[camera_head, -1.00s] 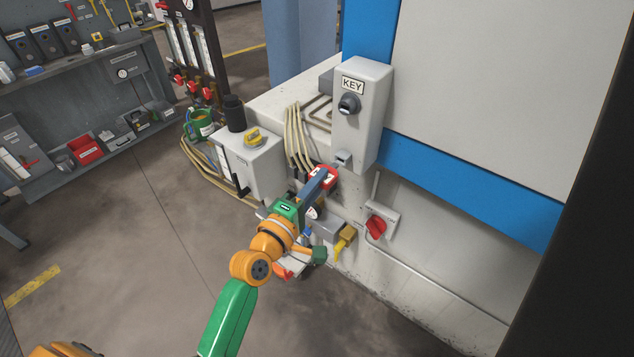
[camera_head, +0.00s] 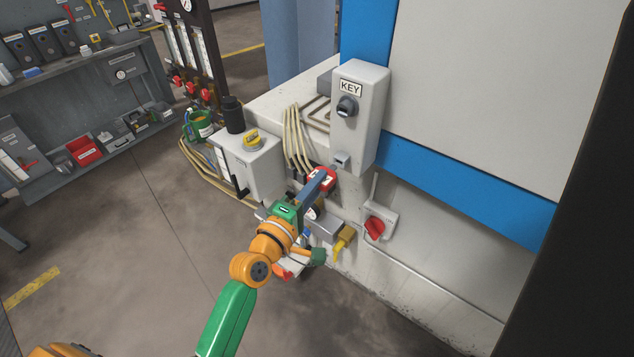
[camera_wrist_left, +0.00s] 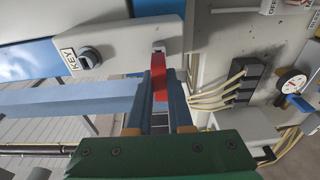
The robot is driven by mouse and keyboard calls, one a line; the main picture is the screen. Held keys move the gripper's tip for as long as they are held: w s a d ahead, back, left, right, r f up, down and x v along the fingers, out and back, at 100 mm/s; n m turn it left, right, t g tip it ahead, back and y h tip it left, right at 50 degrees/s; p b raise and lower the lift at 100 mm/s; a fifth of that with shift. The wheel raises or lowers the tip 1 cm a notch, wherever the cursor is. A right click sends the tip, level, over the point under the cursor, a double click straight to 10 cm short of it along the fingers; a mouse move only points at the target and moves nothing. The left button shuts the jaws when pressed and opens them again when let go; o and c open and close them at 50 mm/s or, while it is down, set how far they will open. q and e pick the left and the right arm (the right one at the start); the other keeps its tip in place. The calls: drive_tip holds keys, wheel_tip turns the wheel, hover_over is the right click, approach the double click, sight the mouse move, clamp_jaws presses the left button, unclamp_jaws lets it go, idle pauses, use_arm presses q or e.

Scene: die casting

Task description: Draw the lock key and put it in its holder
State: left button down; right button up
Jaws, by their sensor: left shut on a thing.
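A grey box (camera_head: 370,105) labelled KEY is fixed to the machine's white and blue wall. It has a dark round knob (camera_head: 347,107) under the label and a small grey lock piece (camera_head: 341,160) at its lower end. The red lock key (camera_head: 329,177) is at this lock piece. My left gripper (camera_head: 321,178) is shut on the red key. In the left wrist view, the red key (camera_wrist_left: 160,78) sits between the two blue fingers, its far end at the lock piece (camera_wrist_left: 158,46). I cannot tell whether the key is inserted. My right gripper is out of view.
A red rotary switch (camera_head: 375,227) is on the wall right of my gripper. A yellow-handled valve (camera_head: 344,238) is below. A grey box with a yellow knob (camera_head: 250,160) and beige cables (camera_head: 297,140) are to the left. The floor at front left is clear.

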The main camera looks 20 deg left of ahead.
sight(330, 171)
use_arm(q)
drive_tip(key=shift+d+x, duration=0.1)
drive_tip(key=shift+x, duration=0.7)
drive_tip(key=shift+d+x, duration=0.15)
drive_tip(key=shift+x, duration=0.7)
idle(0.4)
drive_tip(key=c, duration=0.7)
unclamp_jaws()
drive_tip(key=shift+c, duration=0.2)
drive_tip(key=v, duration=0.7)
drive_tip(key=shift+s, duration=0.1)
